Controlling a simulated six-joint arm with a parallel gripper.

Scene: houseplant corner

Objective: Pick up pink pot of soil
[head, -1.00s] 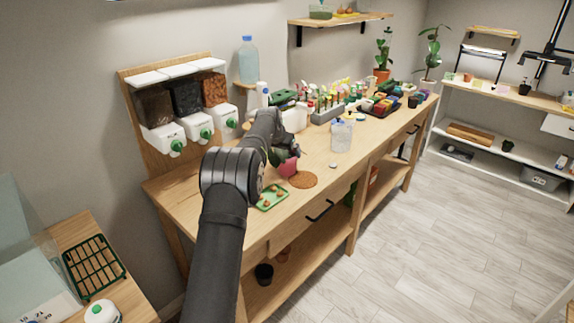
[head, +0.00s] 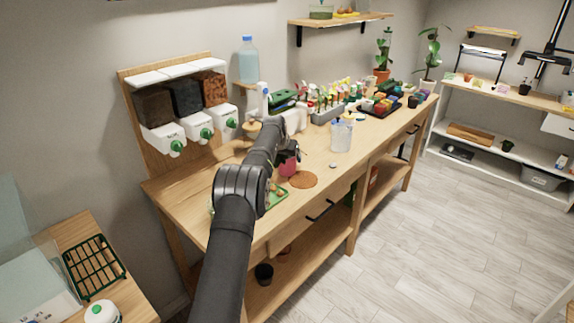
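The pink pot (head: 288,169) stands on the wooden bench, just left of a round brown mat (head: 303,180). Its upper part is covered by my gripper and wrist, so I cannot see any soil in it. My gripper (head: 290,154) is at the top of the pot, pointing away from me. Its fingers are small and dark here, and I cannot tell whether they are open or closed on the pot, or whether they touch it.
A green tray (head: 281,194) with small brown items lies partly behind my arm. A clear jar (head: 341,137) stands to the right, with a small white item (head: 333,166) before it. Dispensers (head: 165,139) stand at the left. The bench's front right is mostly clear.

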